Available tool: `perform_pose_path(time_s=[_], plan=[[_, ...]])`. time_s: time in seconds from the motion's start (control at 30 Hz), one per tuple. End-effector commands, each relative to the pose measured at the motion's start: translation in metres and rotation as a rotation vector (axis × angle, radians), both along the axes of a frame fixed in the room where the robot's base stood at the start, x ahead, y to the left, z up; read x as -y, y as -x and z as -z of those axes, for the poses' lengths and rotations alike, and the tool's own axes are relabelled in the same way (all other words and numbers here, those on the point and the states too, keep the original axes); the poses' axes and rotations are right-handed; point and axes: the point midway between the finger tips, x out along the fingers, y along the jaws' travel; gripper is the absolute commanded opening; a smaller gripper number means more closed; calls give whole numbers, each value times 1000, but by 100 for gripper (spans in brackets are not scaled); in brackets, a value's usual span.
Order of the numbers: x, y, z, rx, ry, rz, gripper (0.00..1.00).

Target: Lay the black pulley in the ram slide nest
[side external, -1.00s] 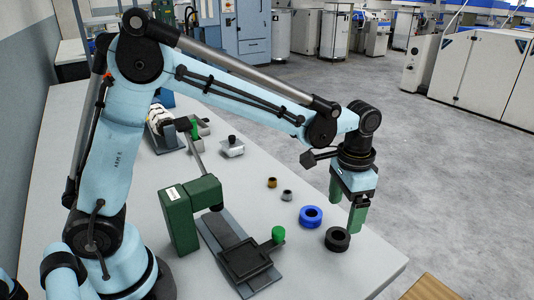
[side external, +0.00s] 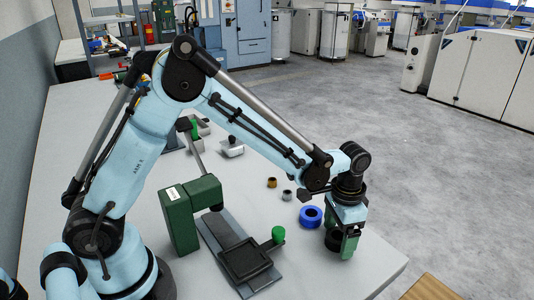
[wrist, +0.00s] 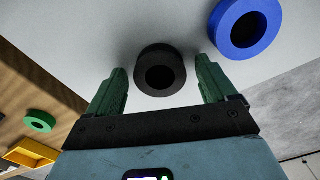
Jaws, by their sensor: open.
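The black pulley (side external: 332,241) lies on the pale table near its right end, partly hidden by my gripper in the side view. In the wrist view the black pulley (wrist: 160,71) shows whole, between the two green fingers. My gripper (side external: 342,245) points down over it, with its fingers apart on either side. In the wrist view my gripper (wrist: 161,75) is open, and gaps show beside the pulley. The ram slide nest (side external: 245,259) is a dark square tray on the grey slide of the green press, left of my gripper. It looks empty.
A blue ring (side external: 311,216) lies close behind the pulley; it also shows in the wrist view (wrist: 245,28). Brown (side external: 271,183) and grey (side external: 287,195) small bushings stand farther back. The green press (side external: 190,213) and a green-knobbed lever (side external: 278,234) rise beside the nest.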

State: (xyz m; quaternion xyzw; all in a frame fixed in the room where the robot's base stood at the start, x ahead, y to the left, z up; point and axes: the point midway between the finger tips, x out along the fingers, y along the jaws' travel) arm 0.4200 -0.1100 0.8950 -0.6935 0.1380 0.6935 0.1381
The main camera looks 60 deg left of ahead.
Motion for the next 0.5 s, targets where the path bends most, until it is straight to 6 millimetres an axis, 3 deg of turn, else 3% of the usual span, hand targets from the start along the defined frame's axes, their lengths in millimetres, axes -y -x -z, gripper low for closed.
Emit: perform_pose_path(time_s=[0.07,0.5], plan=[[0,0,0,0,0,0,80],[0,0,0,0,0,0,13]])
